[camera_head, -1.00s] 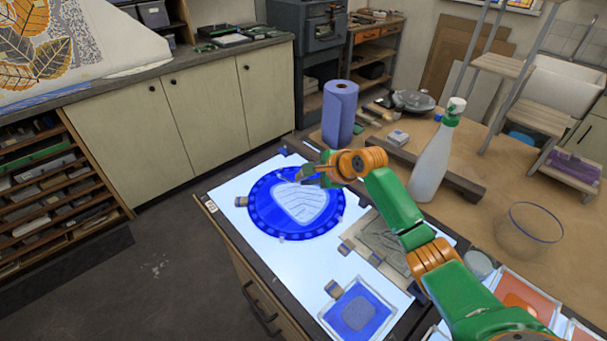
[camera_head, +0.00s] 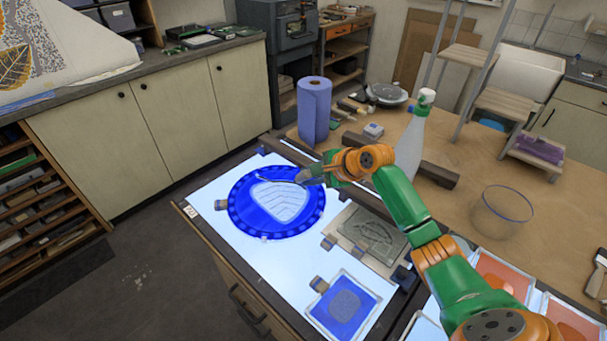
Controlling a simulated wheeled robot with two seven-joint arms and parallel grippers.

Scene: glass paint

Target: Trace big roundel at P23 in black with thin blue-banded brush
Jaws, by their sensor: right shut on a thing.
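The big roundel (camera_head: 240,223), a blue disc with a pale leaf-shaped middle, lies flat on the lit white panel (camera_head: 225,250). My right gripper (camera_head: 304,178) reaches in from the right over the roundel's upper right rim. It is shut on a thin brush (camera_head: 275,180), which points left across the roundel's upper part. The brush's blue band cannot be made out, and I cannot tell whether its tip touches the glass. No P23 mark is readable. My left gripper is not in view.
A smaller blue glass square (camera_head: 366,312) and a grey leaf-marked plate (camera_head: 385,238) lie on the panel. A blue paper roll (camera_head: 314,110), a white spray bottle (camera_head: 411,145) and a clear bowl (camera_head: 502,210) stand behind and to the right.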

